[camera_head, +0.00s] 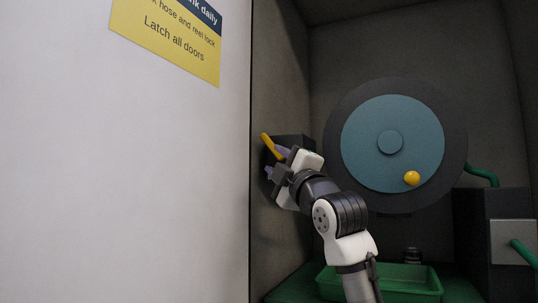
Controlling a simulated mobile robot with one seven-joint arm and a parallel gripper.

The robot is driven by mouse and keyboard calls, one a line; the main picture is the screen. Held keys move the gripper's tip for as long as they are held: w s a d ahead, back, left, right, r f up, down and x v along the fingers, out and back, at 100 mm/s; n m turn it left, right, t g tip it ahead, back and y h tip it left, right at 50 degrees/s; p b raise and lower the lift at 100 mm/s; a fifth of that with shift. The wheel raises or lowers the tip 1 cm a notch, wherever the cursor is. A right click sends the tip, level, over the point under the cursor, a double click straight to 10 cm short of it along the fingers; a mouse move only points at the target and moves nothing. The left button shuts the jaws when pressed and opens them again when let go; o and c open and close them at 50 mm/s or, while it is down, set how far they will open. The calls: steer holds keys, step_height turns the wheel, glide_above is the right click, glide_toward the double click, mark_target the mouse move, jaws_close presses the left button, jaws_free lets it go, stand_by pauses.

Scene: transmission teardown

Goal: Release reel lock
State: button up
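A yellow lever (267,143) sits on a dark block (294,144) on the left inner wall of the bay, and it slants down to the right. It appears to be the reel lock. My gripper (275,162) is right at the lever, with its two purple-tipped fingers spread apart. The upper fingertip overlaps the lever's lower end in the picture; I cannot tell whether they touch. The reel has a dark rim (454,145), a blue face (365,125), a round hub (390,141) and a yellow knob (411,178) at its lower right.
A green tray (410,284) lies on the bay floor below the reel, partly behind my arm. A dark box (484,215) with a green hose (484,173) stands at right. A white panel (130,180) with a yellow sign (172,40) fills the left.

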mark_target(272, 146)
steer(key=s+d+f+m+t+y+b, duration=0.1)
steer(key=s+d+f+m+t+y, duration=0.1)
steer(key=d+f+y, duration=0.15)
steer(key=p+x, duration=0.3)
steer(key=x, duration=0.2)
steer(key=p+x, duration=0.3)
steer(key=x, duration=0.3)
steer(key=shift+w+a+r, duration=0.1)
steer(key=shift+a, duration=0.25)
steer(key=shift+w+a+r+p, duration=0.3)
steer(key=shift+w+p, duration=0.1)
steer(key=shift+p, duration=0.1)
steer(key=shift+c, duration=0.3)
jaws_close()
